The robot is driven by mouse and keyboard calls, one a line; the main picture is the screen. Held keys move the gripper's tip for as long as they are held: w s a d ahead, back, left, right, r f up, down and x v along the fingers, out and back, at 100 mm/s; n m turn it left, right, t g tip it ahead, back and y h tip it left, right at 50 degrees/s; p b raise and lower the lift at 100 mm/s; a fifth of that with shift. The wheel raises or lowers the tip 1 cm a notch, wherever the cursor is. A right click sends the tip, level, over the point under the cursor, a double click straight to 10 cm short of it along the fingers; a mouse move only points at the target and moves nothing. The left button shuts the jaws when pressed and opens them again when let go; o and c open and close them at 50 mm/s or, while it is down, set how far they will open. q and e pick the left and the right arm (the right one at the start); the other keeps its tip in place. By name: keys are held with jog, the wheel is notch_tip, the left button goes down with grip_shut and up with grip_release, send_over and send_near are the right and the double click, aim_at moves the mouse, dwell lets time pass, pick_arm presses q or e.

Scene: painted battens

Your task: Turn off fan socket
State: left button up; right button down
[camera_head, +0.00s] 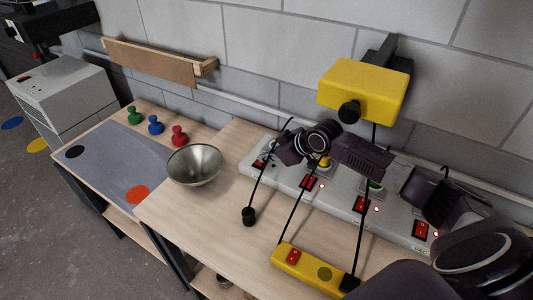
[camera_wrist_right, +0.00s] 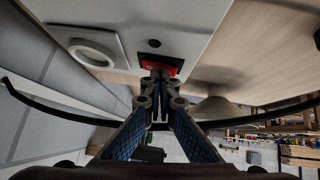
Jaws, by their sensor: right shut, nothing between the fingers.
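A long pale socket panel (camera_head: 335,200) runs along the back of the bench, with several red rocker switches and sockets. My right gripper (camera_head: 279,156) reaches across to the panel's left end, its fingers shut and empty. In the right wrist view the fingertips (camera_wrist_right: 160,76) are at a red switch (camera_wrist_right: 160,64) in a black frame and partly cover it; contact is not clear. A small round spot (camera_wrist_right: 154,43) beside this switch looks dark. Other red switches (camera_head: 309,182) have lit red dots beside them. Which socket is the fan's cannot be read. My left gripper is not in view.
A yellow box (camera_head: 362,88) is mounted on the wall above the panel. A yellow power strip (camera_head: 306,268) with black cables lies in front. A metal bowl (camera_head: 194,166) and coloured knobs (camera_head: 156,125) are to the left.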

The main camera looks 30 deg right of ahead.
jog(key=v, duration=1.2)
jog(key=shift+f, duration=0.1)
dwell(0.5)
